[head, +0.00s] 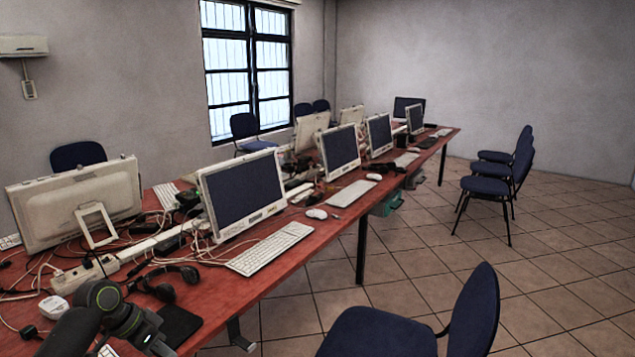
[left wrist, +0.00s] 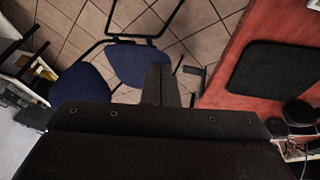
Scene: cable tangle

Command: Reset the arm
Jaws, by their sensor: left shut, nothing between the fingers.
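My left arm (head: 100,310) comes in at the bottom left of the head view, bent low over the near end of the red table. In the left wrist view my left gripper (left wrist: 159,84) is shut, with its fingers together and nothing between them. It points down past the table edge, above the floor and a blue chair seat (left wrist: 138,65). It does not touch the chair or table in that view. My right arm and gripper are not in view.
The long red table (head: 262,282) carries several monitors, keyboards and tangled cables. A black pad (left wrist: 272,70) lies near its edge, beside my left gripper. A headset (head: 165,285) lies near my arm. A blue chair (head: 375,332) stands at the front; tiled floor is open beyond.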

